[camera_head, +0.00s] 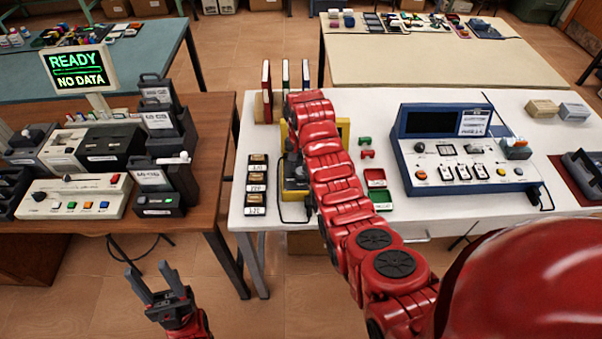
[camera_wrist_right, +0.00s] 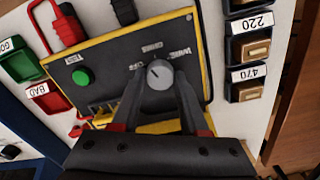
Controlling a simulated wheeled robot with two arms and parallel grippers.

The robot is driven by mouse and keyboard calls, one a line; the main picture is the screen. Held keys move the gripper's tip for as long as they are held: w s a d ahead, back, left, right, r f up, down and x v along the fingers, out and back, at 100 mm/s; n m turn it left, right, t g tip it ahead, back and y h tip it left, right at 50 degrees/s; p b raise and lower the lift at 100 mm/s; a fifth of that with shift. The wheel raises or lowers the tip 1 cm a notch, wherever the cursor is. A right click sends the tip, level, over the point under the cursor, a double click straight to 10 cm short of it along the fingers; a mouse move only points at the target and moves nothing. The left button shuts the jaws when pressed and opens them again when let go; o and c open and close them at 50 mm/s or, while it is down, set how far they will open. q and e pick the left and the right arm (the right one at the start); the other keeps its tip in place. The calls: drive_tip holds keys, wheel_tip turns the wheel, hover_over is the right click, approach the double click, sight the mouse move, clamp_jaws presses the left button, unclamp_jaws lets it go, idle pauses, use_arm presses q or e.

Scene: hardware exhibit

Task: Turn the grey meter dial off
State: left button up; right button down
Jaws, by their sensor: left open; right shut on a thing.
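The grey meter dial (camera_wrist_right: 159,75) sits on the dark face of a yellow-edged meter (camera_wrist_right: 110,62) in the right wrist view. My right gripper (camera_wrist_right: 161,90) is shut on the dial, one finger on each side. In the head view, the meter's yellow case (camera_head: 296,195) is mostly hidden behind my right arm, and the dial cannot be seen there. My left gripper (camera_head: 152,275) is open and empty, low in front of the tables.
The meter face has a green button (camera_wrist_right: 82,77). Labelled black blocks (camera_head: 256,187) stand left of the meter; red (camera_head: 375,178) and green (camera_head: 381,200) bins stand right of it. A blue instrument (camera_head: 455,150) stands farther right. Floor gap separates the brown and white tables.

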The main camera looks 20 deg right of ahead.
sight(301, 170)
drive_tip(key=shift+f+n+b, duration=0.1)
drive_tip(key=shift+n+b, duration=0.3)
drive_tip(key=shift+n, duration=1.8)
drive_tip(key=shift+c, duration=2.1)
unclamp_jaws()
wheel_tip(301, 170, up, 18)
drive_tip(key=p, duration=1.6)
drive_tip(key=shift+f, duration=0.25)
